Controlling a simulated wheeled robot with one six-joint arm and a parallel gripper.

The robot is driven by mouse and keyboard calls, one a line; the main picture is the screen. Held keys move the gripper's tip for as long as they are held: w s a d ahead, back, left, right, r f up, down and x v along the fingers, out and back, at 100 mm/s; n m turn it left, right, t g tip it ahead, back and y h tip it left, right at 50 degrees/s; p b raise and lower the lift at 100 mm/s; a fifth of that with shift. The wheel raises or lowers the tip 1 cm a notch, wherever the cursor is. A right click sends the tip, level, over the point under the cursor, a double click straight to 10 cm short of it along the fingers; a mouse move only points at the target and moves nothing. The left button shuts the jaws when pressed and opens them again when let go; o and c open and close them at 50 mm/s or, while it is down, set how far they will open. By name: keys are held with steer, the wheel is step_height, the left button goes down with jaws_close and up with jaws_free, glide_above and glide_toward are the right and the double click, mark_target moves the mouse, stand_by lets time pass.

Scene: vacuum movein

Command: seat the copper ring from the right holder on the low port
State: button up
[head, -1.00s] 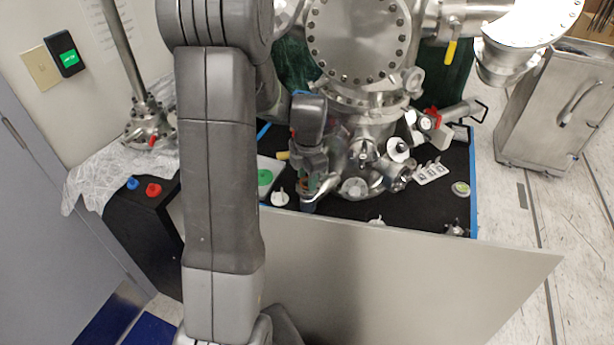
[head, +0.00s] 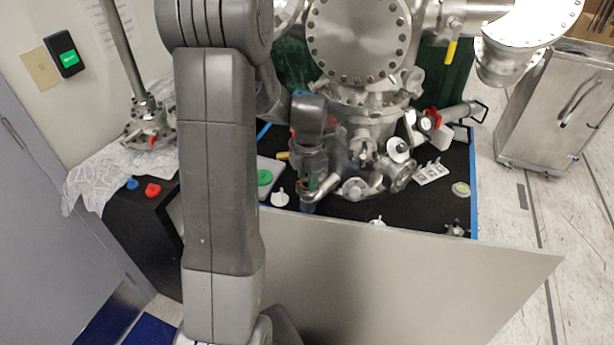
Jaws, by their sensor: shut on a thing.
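My gripper (head: 308,203) points down at the front left of the steel chamber (head: 366,165), close beside its low pipework. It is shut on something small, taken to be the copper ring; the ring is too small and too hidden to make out. A low flanged port (head: 355,188) shows on the chamber's front, just right of my gripper. Whether the ring touches any port cannot be told. One white holder (head: 280,198) stands left of my gripper. Another white piece, perhaps the right holder (head: 378,222), barely shows above the panel edge.
A grey panel (head: 400,280) stands in front of the black bench top (head: 420,205) and hides its near edge. A tray with a green disc (head: 264,177) lies at left. A white slotted plate (head: 430,173) and a small round tin (head: 461,189) lie at right, with bare bench between.

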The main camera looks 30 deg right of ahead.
steer(key=shift+f+b, duration=0.4)
steer(key=shift+f, duration=0.05)
stand_by(0.3)
steer(key=o, duration=1.2)
steer(key=shift+f, duration=0.1)
steer(key=shift+c, duration=0.2)
step_height(320, 180, up, 12)
steer(key=b, duration=0.1)
steer(key=shift+s, duration=0.3)
steer(key=f, duration=0.8)
steer(key=f+p, duration=0.1)
steer(key=f, duration=0.2)
steer(key=shift+w+f, duration=0.3)
steer(key=shift+f, duration=0.1)
steer(key=shift+r, duration=0.25)
